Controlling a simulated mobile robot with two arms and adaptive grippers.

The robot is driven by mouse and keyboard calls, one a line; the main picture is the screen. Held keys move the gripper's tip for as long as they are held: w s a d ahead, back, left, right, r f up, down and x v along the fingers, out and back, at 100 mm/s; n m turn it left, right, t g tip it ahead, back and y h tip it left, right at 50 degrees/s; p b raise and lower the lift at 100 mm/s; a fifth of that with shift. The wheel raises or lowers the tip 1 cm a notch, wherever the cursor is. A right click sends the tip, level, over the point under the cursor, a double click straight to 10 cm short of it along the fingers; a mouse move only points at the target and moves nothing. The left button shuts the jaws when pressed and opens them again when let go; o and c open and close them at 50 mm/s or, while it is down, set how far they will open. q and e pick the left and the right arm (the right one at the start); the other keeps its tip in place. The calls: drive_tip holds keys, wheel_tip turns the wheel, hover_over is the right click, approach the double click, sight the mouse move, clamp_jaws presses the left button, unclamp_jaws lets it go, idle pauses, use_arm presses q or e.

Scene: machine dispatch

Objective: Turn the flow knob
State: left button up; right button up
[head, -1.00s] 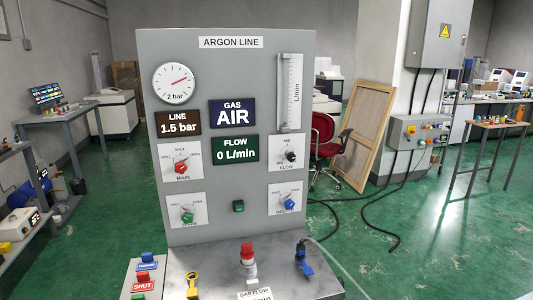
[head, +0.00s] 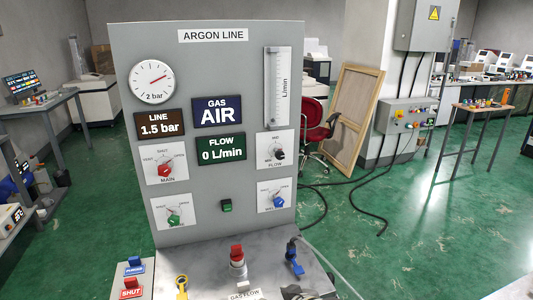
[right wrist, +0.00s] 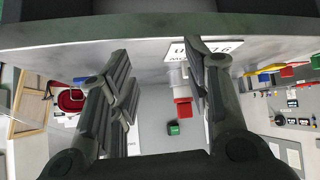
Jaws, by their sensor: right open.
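The flow knob (head: 278,155) is a small black knob on a white plate marked FLOW, on the right side of the grey ARGON LINE panel (head: 225,90). The flow display (head: 221,149) above and left of centre reads 0 L/min. My right gripper (right wrist: 160,85) is open and empty in the right wrist view, its two dark fingers apart. A dark piece of it seems to show at the bottom edge of the head view, below and well apart from the flow knob. My left gripper is not in view.
The gauge (head: 152,84) and flow tube (head: 278,88) are above.

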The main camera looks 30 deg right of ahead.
drive_tip(key=w+d+r+m+t, duration=0.2)
drive_tip(key=w+d+r+t, duration=0.3)
drive_tip(key=w+r, duration=0.55)
drive_tip(key=m+t+h, duration=0.2)
drive_tip(key=t+h, duration=0.1)
drive_tip(key=t, duration=0.1)
approach(281, 156)
drive_tip(key=w+p, duration=0.1)
drive_tip(key=w, duration=0.2)
drive_tip(key=w+d+p, duration=0.1)
drive_tip(key=w, duration=0.5)
drive_tip(key=shift+w+d+r+p, duration=0.15)
drive_tip(key=shift+w+d+p, duration=0.2)
drive_tip(key=shift+w+p, duration=0.05)
drive_tip(key=shift+c, duration=0.4)
clamp_jaws()
